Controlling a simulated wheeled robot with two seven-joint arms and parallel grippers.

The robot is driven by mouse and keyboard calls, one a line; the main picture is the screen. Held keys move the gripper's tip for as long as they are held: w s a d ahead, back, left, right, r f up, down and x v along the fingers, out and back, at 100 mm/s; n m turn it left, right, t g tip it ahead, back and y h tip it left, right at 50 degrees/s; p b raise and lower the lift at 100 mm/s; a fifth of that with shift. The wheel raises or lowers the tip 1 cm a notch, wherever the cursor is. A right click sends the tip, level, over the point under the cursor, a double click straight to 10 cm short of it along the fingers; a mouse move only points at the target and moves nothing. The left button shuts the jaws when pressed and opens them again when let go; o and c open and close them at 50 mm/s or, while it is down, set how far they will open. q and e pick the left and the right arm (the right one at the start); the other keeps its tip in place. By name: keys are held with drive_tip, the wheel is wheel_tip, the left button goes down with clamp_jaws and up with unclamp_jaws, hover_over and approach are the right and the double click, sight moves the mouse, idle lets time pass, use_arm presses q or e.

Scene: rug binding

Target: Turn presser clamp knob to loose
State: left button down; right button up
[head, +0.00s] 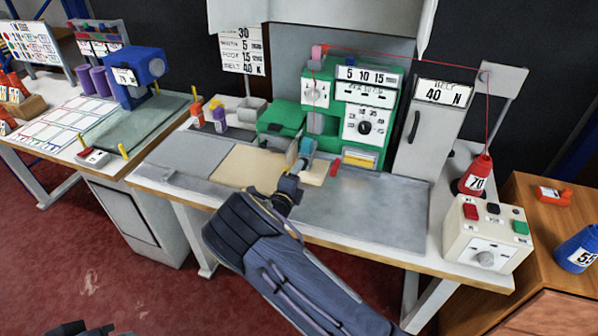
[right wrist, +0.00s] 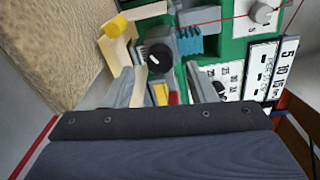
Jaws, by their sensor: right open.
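The green sewing machine (head: 320,116) stands at the back of the bench. A black round knob with a white pointer mark (right wrist: 158,58) shows in the right wrist view, beside a teal ribbed block (right wrist: 189,42); I take it for the clamp knob. My right gripper (right wrist: 160,88) is open, its two grey fingers spread on either side below the knob, apart from it as far as I can tell. In the head view my right gripper (head: 290,180) is in front of the machine's teal part (head: 307,146) and hides the knob.
A beige fabric piece (head: 238,166) lies on the bench left of my gripper. A yellow-capped post (right wrist: 117,26) stands close by. A red thread runs from the machine to a red cone (head: 475,178). A control box (head: 487,235) stands right. The grey plate (head: 370,212) is clear.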

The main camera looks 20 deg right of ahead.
drive_tip(key=v, duration=0.5)
drive_tip(key=shift+s+a, duration=0.2)
drive_tip(key=s+d+r+m+g+y, duration=0.3)
drive_tip(key=s+d+m+g, duration=1.25)
drive_tip(key=m, duration=0.95)
drive_tip(key=s+a+r+m+t+y, duration=0.2)
drive_tip(key=s+a+r+m+y, duration=0.1)
drive_tip(key=s+m, duration=0.4)
drive_tip(key=s+a+r+m+t+y, duration=0.2)
drive_tip(key=s+a+r+m+y, duration=0.1)
drive_tip(key=s+m, duration=0.4)
drive_tip(key=s+a+r+m+t+y, duration=0.2)
drive_tip(key=s+a+r+m+y, duration=0.1)
drive_tip(key=s+m, duration=0.5)
drive_tip(key=shift+s+a+r+t+y, duration=0.25)
drive_tip(key=shift+s+r+t+y, duration=0.1)
drive_tip(key=shift+r+y, duration=0.5)
